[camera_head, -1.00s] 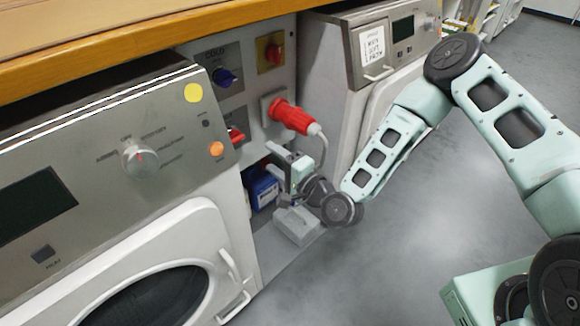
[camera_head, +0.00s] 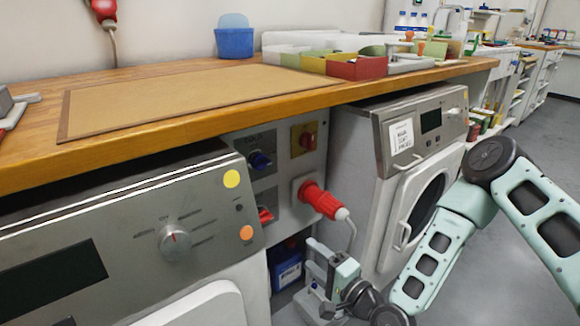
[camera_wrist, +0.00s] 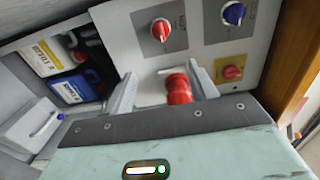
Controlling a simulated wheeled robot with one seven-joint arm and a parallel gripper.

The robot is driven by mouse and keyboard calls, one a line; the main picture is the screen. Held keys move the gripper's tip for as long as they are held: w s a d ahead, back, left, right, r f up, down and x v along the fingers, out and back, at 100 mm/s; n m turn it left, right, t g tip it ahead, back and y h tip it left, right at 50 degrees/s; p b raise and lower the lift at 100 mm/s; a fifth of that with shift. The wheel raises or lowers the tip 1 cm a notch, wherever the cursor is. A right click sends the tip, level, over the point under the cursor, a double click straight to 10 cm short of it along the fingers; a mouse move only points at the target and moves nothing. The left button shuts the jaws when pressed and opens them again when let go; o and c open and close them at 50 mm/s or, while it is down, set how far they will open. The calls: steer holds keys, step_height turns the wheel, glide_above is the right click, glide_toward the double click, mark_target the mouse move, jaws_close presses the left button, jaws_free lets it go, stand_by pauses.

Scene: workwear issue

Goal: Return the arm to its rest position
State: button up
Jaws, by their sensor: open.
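My arm reaches in from the right in the head view, bent at the elbow. My gripper (camera_head: 322,272) is low in front of the gap between two washing machines. In the wrist view my gripper (camera_wrist: 165,88) is open, its two fingers apart with nothing held between them. The red plug (camera_wrist: 180,90) shows beyond and between the fingers. In the head view the red plug (camera_head: 322,201) sits in its socket on the grey panel, above my gripper, with a grey cable hanging down.
The left washing machine (camera_head: 120,235) and right washing machine (camera_head: 385,185) flank the panel. A blue container (camera_head: 286,268) stands in the gap, behind my gripper. The wooden worktop (camera_head: 200,115) overhangs them. Grey floor (camera_head: 470,240) is open at right.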

steer(key=s+a+r+n+g+h, duration=0.1)
steer(key=s+a+n+g, duration=0.15)
steer(key=n+g, duration=0.3)
steer(key=s+a+r+n+g+h, duration=0.1)
steer(key=s+a+r+n+g, duration=0.2)
steer(key=n, duration=0.4)
steer(key=s+d+r+n+g+h+p, duration=0.1)
steer(key=s+d+r+n+g+h, duration=0.3)
steer(key=s+r, duration=0.45)
steer(key=s+d+r+n+g+h, duration=0.2)
steer(key=s+d+r+h, duration=0.35)
steer(key=s, duration=0.65)
step_height(320, 180, up, 28)
steer(key=d+y+p, duration=0.1)
steer(key=y+p, duration=0.1)
steer(key=p, duration=2.6)
steer(key=shift+w+r, duration=0.15)
steer(key=shift+w, duration=0.15)
